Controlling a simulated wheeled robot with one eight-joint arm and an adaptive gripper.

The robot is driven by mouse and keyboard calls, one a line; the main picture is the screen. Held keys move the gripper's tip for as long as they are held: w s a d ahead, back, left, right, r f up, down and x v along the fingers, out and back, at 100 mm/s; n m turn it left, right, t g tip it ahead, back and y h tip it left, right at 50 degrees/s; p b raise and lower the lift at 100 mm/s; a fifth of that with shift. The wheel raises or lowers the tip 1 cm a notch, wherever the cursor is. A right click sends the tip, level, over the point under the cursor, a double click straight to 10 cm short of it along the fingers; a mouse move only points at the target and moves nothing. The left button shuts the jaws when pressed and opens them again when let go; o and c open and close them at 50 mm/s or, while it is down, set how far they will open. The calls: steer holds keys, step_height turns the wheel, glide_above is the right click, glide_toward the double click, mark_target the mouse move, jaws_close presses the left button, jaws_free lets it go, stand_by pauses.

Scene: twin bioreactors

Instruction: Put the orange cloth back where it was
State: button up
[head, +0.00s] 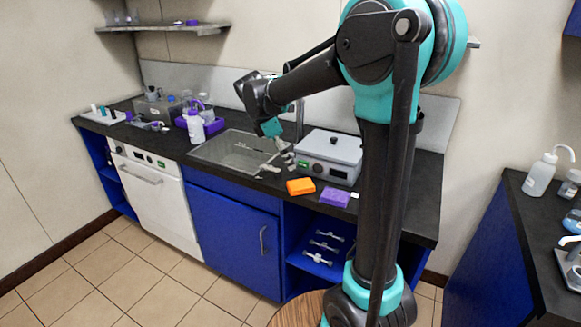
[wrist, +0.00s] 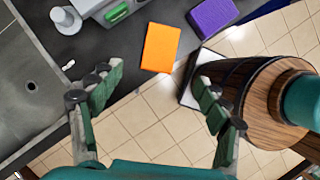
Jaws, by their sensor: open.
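The orange cloth (head: 300,186) lies folded flat on the black counter, near its front edge, between the sink and a purple cloth. In the wrist view the orange cloth (wrist: 160,48) is ahead of my gripper, past the fingertips and clear of them.
The purple cloth (head: 335,197) lies right of the orange one. A grey lidded device (head: 328,157) stands behind both. The sink (head: 232,152) is to the left, with a white bottle (head: 195,127) and purple rack (head: 213,128) beyond. My arm column covers the counter's right part.

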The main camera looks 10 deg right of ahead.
steer(key=s+d+f+m+t+y, duration=0.1)
steer(key=s+d+f+m, duration=0.3)
steer(key=s+f+m, duration=0.4)
steer(key=s+d+f+m+t+y, duration=0.2)
steer(key=s+d+f+m, duration=0.3)
steer(key=s+f+m, duration=0.3)
steer(key=s+m+y, duration=0.1)
steer(key=s+m, duration=0.2)
steer(key=s, duration=0.2)
steer(key=shift+d+m+y, duration=0.15)
steer(key=shift+m+y, duration=0.15)
steer(key=shift+m, duration=0.1)
steer(key=shift+s, duration=0.1)
